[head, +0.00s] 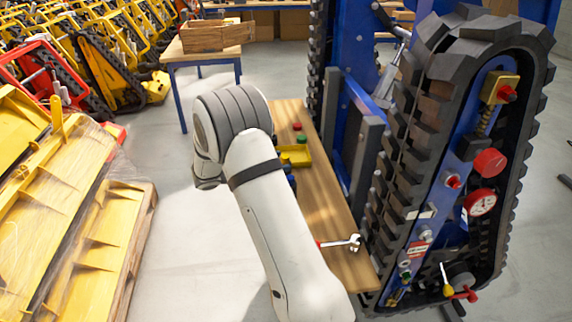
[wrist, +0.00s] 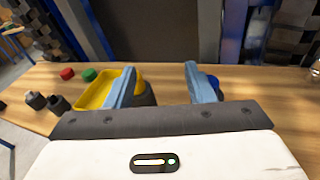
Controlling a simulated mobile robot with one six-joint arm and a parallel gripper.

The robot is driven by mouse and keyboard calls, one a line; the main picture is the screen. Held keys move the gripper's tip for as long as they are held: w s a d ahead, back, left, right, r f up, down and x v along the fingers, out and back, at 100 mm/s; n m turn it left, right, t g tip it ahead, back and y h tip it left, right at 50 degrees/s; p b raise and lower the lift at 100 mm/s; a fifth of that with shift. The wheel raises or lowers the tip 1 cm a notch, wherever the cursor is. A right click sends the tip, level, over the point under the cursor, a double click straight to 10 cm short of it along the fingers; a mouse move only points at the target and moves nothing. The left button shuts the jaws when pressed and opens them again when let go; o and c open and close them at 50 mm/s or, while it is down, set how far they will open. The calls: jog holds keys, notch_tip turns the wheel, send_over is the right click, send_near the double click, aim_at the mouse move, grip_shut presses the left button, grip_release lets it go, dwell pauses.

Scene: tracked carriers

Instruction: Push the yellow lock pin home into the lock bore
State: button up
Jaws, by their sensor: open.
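My gripper (wrist: 160,80) is open, its two blue fingers spread wide over the wooden bench (wrist: 35,85), with nothing gripped between them. In the head view my own arm hides the gripper. The tracked carrier (head: 440,150) stands at the right. Low on its side is a small part with a yellow end (head: 447,290), beside a red handle (head: 466,293); I cannot tell for sure whether it is the lock pin. Another yellow bit (head: 393,298) shows lower left of it. I cannot make out the lock bore. The carrier's side panel is not in the wrist view.
A yellow tray (wrist: 97,92) stands on the bench by the left finger, with red (wrist: 67,73) and green (wrist: 89,74) caps behind it. A wrench (head: 340,243) lies on the bench near the carrier's track. A dial gauge (head: 480,203) sits on the carrier.

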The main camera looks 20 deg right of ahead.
jog(key=w+f+n+t+h, duration=0.1)
jog(key=w+f+n+t, duration=0.1)
jog(key=w+f, duration=0.15)
jog(key=shift+n+h, duration=0.3)
jog(key=d, duration=0.4)
jog(key=w+d+p, duration=0.1)
jog(key=d, duration=0.1)
jog(key=shift+w+d+r, duration=0.1)
jog(key=shift+d+r, duration=0.3)
grip_shut()
